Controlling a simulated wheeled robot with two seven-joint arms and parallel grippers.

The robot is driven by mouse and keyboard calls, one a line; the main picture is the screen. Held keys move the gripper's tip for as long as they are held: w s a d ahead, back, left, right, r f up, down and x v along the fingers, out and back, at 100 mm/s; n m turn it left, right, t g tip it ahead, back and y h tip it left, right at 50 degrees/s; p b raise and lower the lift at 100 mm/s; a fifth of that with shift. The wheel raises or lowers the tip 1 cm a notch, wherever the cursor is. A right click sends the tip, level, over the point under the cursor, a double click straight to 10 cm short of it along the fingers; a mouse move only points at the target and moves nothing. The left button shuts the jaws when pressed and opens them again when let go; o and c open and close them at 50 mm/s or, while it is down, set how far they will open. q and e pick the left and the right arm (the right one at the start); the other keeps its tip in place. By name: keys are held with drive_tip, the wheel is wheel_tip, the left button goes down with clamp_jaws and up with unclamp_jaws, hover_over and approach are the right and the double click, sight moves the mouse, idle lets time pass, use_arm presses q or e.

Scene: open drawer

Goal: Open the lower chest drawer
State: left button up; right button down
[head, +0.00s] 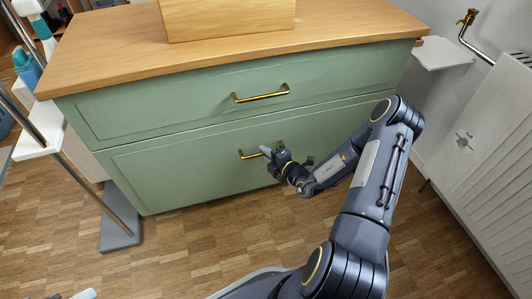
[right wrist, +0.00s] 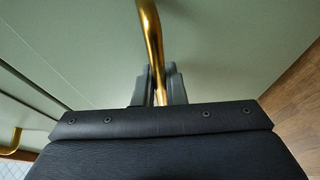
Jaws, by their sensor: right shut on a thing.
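A green chest with a wooden top has two drawers, each with a brass bar handle. The lower drawer (head: 180,175) looks closed, its front in line with the upper drawer (head: 190,107). My right gripper (head: 270,153) is at the lower drawer's handle (head: 250,155) and covers part of it. In the right wrist view, the two fingers (right wrist: 159,88) are shut around the brass handle bar (right wrist: 149,35), which runs between them. My left gripper is not clearly in view; only a small grey part shows at the bottom left edge of the head view.
A wooden box (head: 230,18) stands on the chest top. A white radiator (head: 490,150) is at the right. A metal stand with a grey base (head: 120,232) is at the chest's left. The parquet floor (head: 190,255) before the chest is clear.

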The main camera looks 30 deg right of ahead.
drive_tip(key=shift+s, duration=0.1)
drive_tip(key=s+a+p, duration=0.3)
drive_tip(key=s, duration=1.1)
drive_tip(key=s+a+p, duration=0.3)
drive_tip(key=s+a, duration=0.1)
drive_tip(key=s, duration=1.1)
drive_tip(key=c, duration=1.5)
unclamp_jaws()
drive_tip(key=p+v, duration=0.2)
drive_tip(key=v, duration=0.5)
drive_tip(key=shift+s, duration=0.4)
